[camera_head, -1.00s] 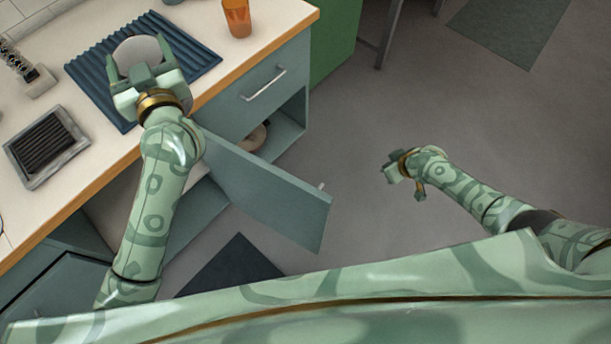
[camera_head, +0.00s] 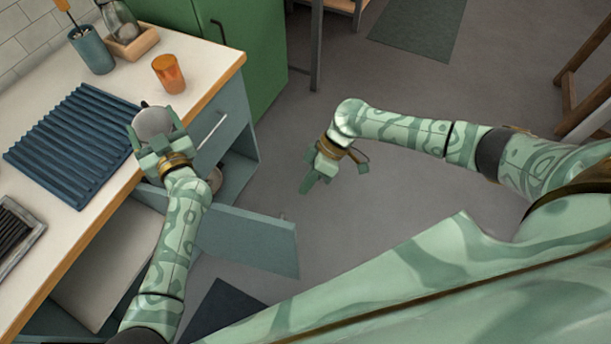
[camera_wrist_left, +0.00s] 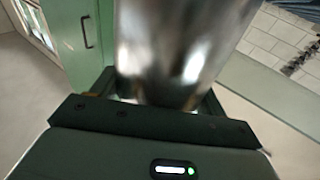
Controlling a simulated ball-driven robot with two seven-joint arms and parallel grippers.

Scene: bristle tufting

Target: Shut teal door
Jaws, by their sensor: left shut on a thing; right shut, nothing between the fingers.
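The teal door (camera_head: 246,239) stands open, swung out from the teal cabinet under the counter; the inside of the cabinet shows beside it. My left gripper (camera_head: 154,143) is over the counter's front edge, above and left of the door, shut on a round metallic thing (camera_head: 153,123). In the left wrist view that metallic thing (camera_wrist_left: 175,50) fills the space between the fingers. My right gripper (camera_head: 313,178) is shut and empty over the floor, above and right of the door's free edge, apart from it. My left forearm hides the door's hinge side.
On the counter are a blue ribbed mat (camera_head: 70,148), an orange cup (camera_head: 168,74), a blue holder (camera_head: 92,50) and a wooden tray with a jar (camera_head: 132,44). A green cabinet (camera_head: 262,60) stands beyond.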

